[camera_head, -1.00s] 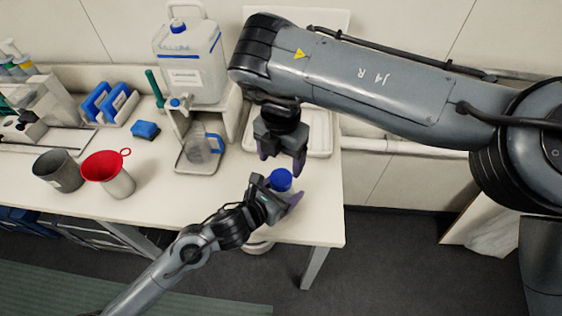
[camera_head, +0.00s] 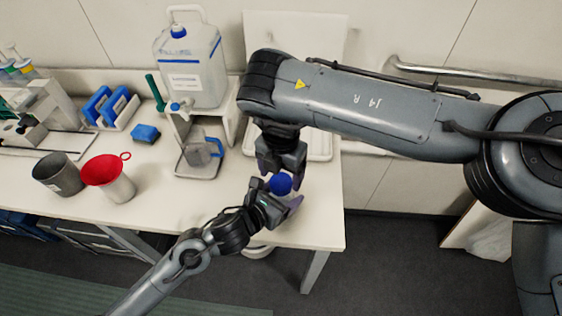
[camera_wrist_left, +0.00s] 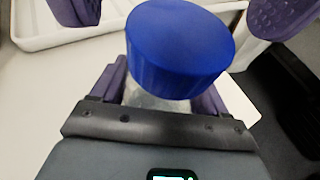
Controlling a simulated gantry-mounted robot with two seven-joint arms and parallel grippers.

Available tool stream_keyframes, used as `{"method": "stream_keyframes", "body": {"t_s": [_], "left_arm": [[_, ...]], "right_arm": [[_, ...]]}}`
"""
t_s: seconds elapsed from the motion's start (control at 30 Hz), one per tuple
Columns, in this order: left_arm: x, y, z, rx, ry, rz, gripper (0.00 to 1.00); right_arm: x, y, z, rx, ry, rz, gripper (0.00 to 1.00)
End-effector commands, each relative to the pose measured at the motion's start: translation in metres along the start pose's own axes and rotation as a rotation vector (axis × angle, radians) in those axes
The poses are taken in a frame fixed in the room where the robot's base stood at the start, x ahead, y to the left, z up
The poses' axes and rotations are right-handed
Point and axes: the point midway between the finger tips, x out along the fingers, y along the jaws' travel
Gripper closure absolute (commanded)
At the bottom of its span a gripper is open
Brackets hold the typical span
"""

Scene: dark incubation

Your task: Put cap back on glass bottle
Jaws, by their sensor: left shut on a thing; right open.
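The blue cap (camera_head: 280,184) sits on top of the glass bottle, near the table's right front corner. In the left wrist view the cap (camera_wrist_left: 178,50) covers the mouth of the clear bottle (camera_wrist_left: 152,100) and looks slightly tilted. I cannot tell whether it is screwed tight. My left gripper (camera_head: 282,202) is shut around the bottle below the cap, hiding most of the bottle. My right gripper (camera_head: 281,175) points down at the cap with open fingers. In the left wrist view its purple fingers (camera_wrist_left: 180,12) stand on either side of the cap, with gaps visible.
A white tray (camera_head: 320,146) lies behind the grippers. A large carboy (camera_head: 190,72) on a stand with a clear jug (camera_head: 200,150) is to the left. A red funnel (camera_head: 107,170), grey beaker (camera_head: 58,174) and blue block (camera_head: 145,133) stand further left. The table's right edge is close.

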Motion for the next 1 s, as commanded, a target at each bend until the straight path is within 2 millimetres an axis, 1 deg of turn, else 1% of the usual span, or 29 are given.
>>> {"method": "stream_keyframes", "body": {"t_s": [0.1, 0.23, 0.4, 0.63, 1.0], "left_arm": [[0.000, 0.000, -0.001, 0.000, 0.003, 0.000, 1.00], [0.000, 0.000, -0.001, 0.000, 0.003, 0.000, 1.00], [0.000, 0.000, -0.001, 0.000, 0.003, 0.000, 1.00], [0.000, 0.000, -0.001, 0.000, 0.003, 0.000, 1.00], [0.000, 0.000, -0.001, 0.000, 0.003, 0.000, 1.00]], "right_arm": [[0.014, -0.001, 0.000, 0.000, 0.000, -0.002, 0.23], [0.022, -0.001, 0.000, 0.000, 0.000, -0.002, 0.23], [0.026, 0.000, 0.000, 0.001, 0.000, -0.001, 0.23], [0.026, 0.000, 0.000, 0.000, 0.000, 0.000, 0.23], [0.026, 0.000, 0.000, 0.000, 0.000, -0.001, 0.80]]}}
